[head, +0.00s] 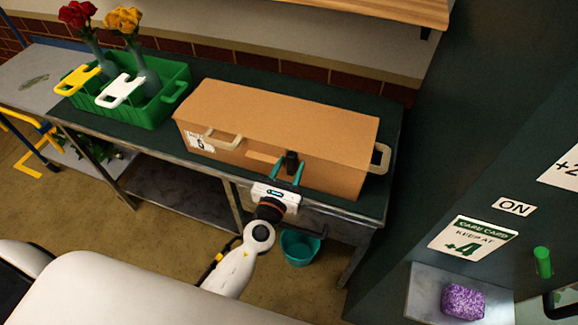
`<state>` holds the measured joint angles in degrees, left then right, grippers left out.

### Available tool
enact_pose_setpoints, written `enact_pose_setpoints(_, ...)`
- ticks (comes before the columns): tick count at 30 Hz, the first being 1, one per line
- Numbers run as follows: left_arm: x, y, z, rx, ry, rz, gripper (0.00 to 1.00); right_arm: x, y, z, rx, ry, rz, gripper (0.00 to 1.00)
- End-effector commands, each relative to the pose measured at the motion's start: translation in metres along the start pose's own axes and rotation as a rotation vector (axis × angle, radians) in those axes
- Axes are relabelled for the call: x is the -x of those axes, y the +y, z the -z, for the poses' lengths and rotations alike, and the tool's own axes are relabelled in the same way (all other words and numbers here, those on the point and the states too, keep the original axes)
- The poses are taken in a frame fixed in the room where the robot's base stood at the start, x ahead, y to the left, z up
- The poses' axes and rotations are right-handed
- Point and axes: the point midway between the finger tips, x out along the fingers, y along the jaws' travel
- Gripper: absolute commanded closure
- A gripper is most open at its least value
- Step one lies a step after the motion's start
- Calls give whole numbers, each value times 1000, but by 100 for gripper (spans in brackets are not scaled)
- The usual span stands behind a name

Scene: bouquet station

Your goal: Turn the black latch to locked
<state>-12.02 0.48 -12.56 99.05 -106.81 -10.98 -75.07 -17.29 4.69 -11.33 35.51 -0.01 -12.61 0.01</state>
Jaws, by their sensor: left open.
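A long brown box (270,115) with a closed lid lies on the dark table. The black latch (292,160) sits on the middle of its front face, upright as far as I can see. My left gripper (289,172) reaches up to the box front with its two teal fingers apart. The fingertips are on either side of the latch or just in front of it; I cannot tell whether they touch it. My right gripper is out of view.
Beige handles (380,158) stick out from the box. A green crate (170,108) with flowers in vases stands left on the table (395,130). A teal bucket (300,249) is below the table. A dark cabinet with cards and a purple sponge (463,300) is at right.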

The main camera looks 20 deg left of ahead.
Motion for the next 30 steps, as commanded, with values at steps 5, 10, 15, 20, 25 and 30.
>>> enact_pose_setpoints(5,-1,0,0,0,0,0,58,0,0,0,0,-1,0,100)
enact_pose_setpoints(10,-1,0,0,0,0,0,73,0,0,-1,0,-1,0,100)
enact_pose_setpoints(15,0,0,0,0,0,0,100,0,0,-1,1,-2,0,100)
enact_pose_setpoints(20,0,0,0,5,0,0,100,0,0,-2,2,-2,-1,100)
enact_pose_setpoints(25,0,0,-1,42,0,-1,100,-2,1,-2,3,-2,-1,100)
enact_pose_setpoints(30,0,0,-2,133,0,-1,100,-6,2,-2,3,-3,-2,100)
